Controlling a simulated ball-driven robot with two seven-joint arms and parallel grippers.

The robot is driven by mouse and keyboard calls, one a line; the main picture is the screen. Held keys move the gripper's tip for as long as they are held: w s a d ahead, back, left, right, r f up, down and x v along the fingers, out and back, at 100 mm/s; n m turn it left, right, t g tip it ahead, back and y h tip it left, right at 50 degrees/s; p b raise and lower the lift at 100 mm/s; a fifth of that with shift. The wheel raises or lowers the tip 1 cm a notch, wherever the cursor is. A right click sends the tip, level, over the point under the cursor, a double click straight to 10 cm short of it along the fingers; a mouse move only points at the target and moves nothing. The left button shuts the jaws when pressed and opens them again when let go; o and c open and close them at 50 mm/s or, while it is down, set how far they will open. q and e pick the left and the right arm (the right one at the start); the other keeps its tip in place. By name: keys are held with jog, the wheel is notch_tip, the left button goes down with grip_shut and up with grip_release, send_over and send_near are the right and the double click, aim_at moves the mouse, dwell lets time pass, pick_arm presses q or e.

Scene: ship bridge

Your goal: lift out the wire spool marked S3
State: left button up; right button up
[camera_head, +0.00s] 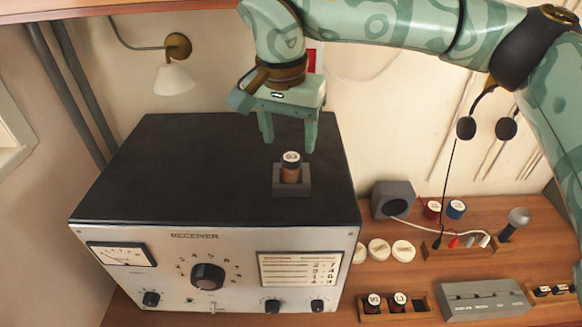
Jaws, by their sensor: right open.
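The wire spool marked S3 (291,169) is brown with a white labelled top. It stands upright in a small grey holder (292,192) on the black top of the receiver. My right gripper (288,147) is above the spool with its fingers pointing down. It is open, and I see nothing between its fingers. One finger is left of the spool and the other is right of it, both higher than or close to the spool's top. I cannot tell whether they touch it. My left gripper does not show.
The receiver (180,240) is a large box on the wooden desk. To its right are a grey speaker (392,199), white round pieces (403,251), a rack (425,306) with two spools, and a grey box (484,299). A wall lamp (174,79) hangs behind. The receiver's top is otherwise clear.

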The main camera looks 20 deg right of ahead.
aim_at(292, 156)
jog(key=f, duration=0.3)
jog(key=f+p, duration=0.1)
jog(key=shift+s+d+f, duration=0.25)
jog(key=shift+f, duration=0.05)
jog(key=shift+w+f, duration=0.15)
jog(key=shift+f, duration=0.15)
jog(key=c, duration=1.1)
jog(key=shift+r, duration=0.1)
jog(key=shift+r, duration=0.5)
jog(key=r, duration=0.1)
jog(key=b, duration=0.1)
jog(key=r, duration=0.1)
jog(key=shift+s+a+r, duration=0.15)
jog(key=shift+s+r, duration=0.1)
jog(key=shift+r, duration=0.05)
jog(key=s+a+r+b, duration=0.1)
jog(key=s+r, duration=0.2)
jog(key=s, duration=0.1)
jog(key=s+a+r+b, duration=0.1)
jog(key=s+a+r, duration=0.1)
jog(key=s+r, duration=0.1)
jog(key=s+a+r+b, duration=0.1)
jog(key=s+a+r, duration=0.1)
jog(key=s, duration=0.3)
jog(key=shift+s+a+r, duration=0.1)
jog(key=shift+s+r, duration=0.25)
jog(key=shift+r, duration=0.35)
